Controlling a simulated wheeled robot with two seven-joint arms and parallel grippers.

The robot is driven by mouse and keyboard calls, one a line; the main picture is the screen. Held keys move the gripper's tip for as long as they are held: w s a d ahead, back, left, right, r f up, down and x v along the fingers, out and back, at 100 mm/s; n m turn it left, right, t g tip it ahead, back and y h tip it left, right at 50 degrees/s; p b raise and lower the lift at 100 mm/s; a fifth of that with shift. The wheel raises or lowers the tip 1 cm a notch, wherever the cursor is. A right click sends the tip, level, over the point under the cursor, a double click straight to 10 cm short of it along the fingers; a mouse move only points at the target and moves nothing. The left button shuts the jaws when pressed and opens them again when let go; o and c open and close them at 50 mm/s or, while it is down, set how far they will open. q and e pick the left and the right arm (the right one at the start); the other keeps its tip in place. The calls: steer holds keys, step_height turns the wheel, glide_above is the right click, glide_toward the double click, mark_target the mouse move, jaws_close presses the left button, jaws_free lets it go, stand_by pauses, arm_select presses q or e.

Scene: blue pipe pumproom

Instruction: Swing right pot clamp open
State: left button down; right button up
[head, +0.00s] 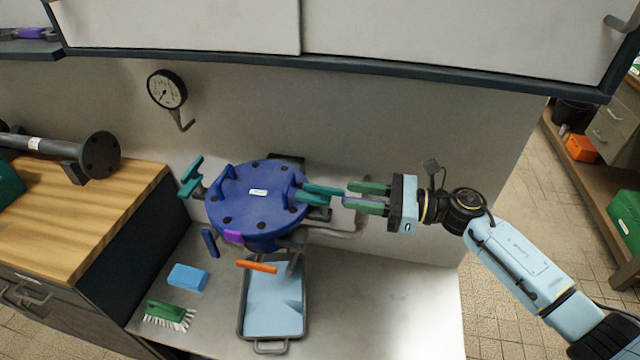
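The blue round pot (255,205) with a bolted lid stands at the back of the grey bench. Its right clamp (322,191) has a teal handle pointing right from the lid's edge. The left clamp (191,178), also teal, stands out at the pot's upper left. My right gripper (349,195) comes in from the right with green fingers set apart. Its fingertips are at the outer end of the right clamp's handle, and I cannot tell whether they touch it. I see nothing held between them. My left gripper is not in view.
A grey tray (243,322) with an orange handle (257,267) above it is in front of the pot. A blue sponge (187,277) and green brush (168,314) lie left. A pressure gauge (167,90) is on the wall. The bench's right front is clear.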

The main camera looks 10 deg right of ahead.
mark_target(320, 186)
steer(key=p+x, duration=0.1)
steer(key=x, duration=0.7)
steer(key=shift+c, duration=0.3)
jaws_close()
